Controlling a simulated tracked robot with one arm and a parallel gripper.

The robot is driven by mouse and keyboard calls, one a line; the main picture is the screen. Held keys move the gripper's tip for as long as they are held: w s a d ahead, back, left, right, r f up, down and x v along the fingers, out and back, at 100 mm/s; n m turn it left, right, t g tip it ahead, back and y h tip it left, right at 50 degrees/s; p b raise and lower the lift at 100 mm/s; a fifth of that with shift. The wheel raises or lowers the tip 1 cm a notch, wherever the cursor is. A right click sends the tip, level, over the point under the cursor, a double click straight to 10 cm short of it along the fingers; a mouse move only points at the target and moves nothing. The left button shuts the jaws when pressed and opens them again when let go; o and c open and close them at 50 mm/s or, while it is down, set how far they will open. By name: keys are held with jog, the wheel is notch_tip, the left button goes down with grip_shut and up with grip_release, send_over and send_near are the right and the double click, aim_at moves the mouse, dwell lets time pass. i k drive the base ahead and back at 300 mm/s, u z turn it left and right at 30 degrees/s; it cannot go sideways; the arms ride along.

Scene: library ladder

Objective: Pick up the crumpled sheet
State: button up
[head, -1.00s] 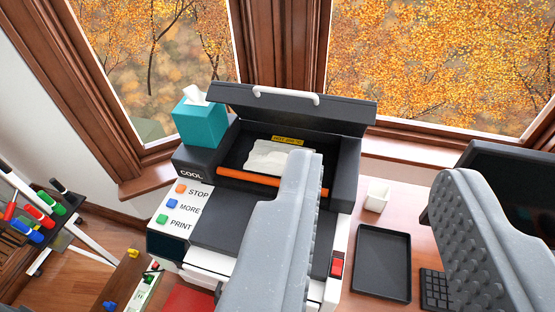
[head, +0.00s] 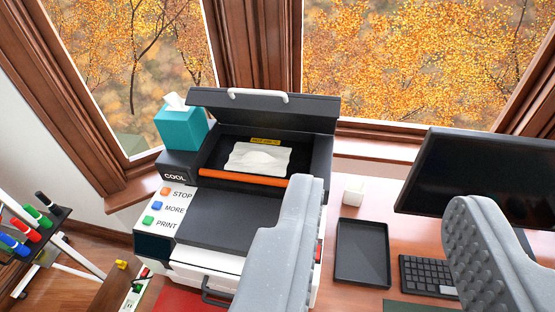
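The crumpled white sheet (head: 259,159) lies inside the open bay of the printer (head: 222,222), behind an orange roller bar (head: 243,177). The printer's dark lid (head: 260,109) stands raised, with a pale handle along its top edge. My gripper (head: 385,215) is open and empty, its two grey studded fingers wide apart. In the picture, the left finger overlaps the printer's right front and the right finger overlaps the keyboard. The sheet is in full view, to the upper left of the fingers.
A teal tissue box (head: 181,124) stands at the printer's back left corner. A black tray (head: 362,252), a small white cup (head: 354,191), a keyboard (head: 420,274) and a monitor (head: 470,190) are on the desk at right. A marker rack (head: 32,232) is at far left.

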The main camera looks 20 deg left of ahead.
aim_at(251, 158)
jog(key=z, duration=1)
jog(key=k, duration=1.4)
jog(key=u, duration=1.1)
jog(key=i, duration=1.7)
jog(key=z, duration=0.1)
